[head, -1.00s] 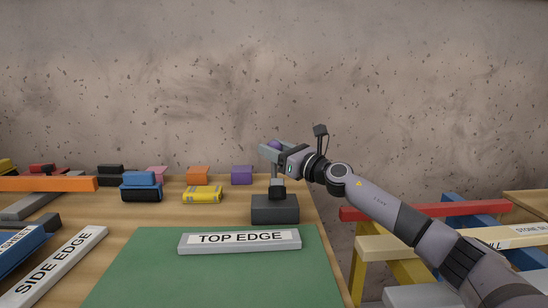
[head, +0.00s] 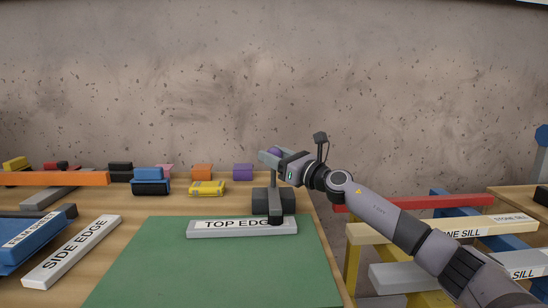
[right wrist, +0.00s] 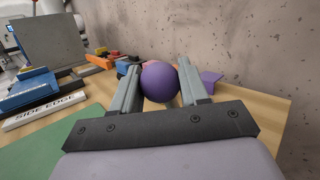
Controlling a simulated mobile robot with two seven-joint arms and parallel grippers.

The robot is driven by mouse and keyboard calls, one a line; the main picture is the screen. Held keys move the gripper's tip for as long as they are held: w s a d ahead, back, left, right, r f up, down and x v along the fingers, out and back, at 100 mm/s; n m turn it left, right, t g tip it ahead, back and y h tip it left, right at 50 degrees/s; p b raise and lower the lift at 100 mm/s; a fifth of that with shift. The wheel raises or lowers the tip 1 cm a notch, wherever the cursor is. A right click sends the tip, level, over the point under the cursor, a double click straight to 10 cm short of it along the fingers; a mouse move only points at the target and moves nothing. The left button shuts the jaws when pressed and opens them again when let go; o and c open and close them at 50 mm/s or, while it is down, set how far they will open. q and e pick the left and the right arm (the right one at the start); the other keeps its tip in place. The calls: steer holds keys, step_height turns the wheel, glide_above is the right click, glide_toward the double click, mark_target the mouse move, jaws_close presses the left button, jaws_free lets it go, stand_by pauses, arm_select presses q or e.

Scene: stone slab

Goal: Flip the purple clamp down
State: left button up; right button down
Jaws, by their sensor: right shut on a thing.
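The purple clamp has a round purple knob (head: 275,151), which also shows large in the right wrist view (right wrist: 160,82). My right gripper (head: 270,156) is shut on this knob, with one finger on each side of it. Below it, the clamp's dark grey base block (head: 260,201) stands on the table behind the green mat. A dark clamp arm (head: 275,207) reaches forward from the block and down over the right part of the grey TOP EDGE bar (head: 215,232). I cannot tell how firmly it touches the bar. My left gripper is not in view.
The green mat (head: 200,265) in front is clear. A SIDE EDGE bar (head: 72,252) lies at the left. Yellow (head: 207,188), blue, orange and purple (head: 243,171) blocks stand behind. The concrete wall is close behind the table, and racks with sills stand at the right.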

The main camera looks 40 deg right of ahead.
steer(key=shift+a+f, duration=0.2)
steer(key=shift+a, duration=0.1)
steer(key=c, duration=0.8)
jaws_free()
steer(key=shift+o, duration=0.9)
steer(key=shift+s+r, duration=0.1)
steer(key=shift+s, duration=0.1)
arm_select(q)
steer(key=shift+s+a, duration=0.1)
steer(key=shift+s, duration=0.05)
arm_select(e)
steer(key=shift+d, duration=0.1)
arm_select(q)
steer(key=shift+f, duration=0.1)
arm_select(e)
steer(key=shift+s, duration=0.1)
steer(key=shift+s+d+f+b, duration=0.2)
steer(key=shift+s+b, duration=0.1)
steer(key=shift+s, duration=0.15)
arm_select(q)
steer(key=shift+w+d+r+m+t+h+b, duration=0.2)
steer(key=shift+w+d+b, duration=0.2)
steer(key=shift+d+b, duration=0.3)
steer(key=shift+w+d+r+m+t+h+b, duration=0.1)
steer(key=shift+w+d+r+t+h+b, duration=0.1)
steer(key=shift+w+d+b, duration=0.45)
arm_select(e)
steer(key=shift+v, duration=3)
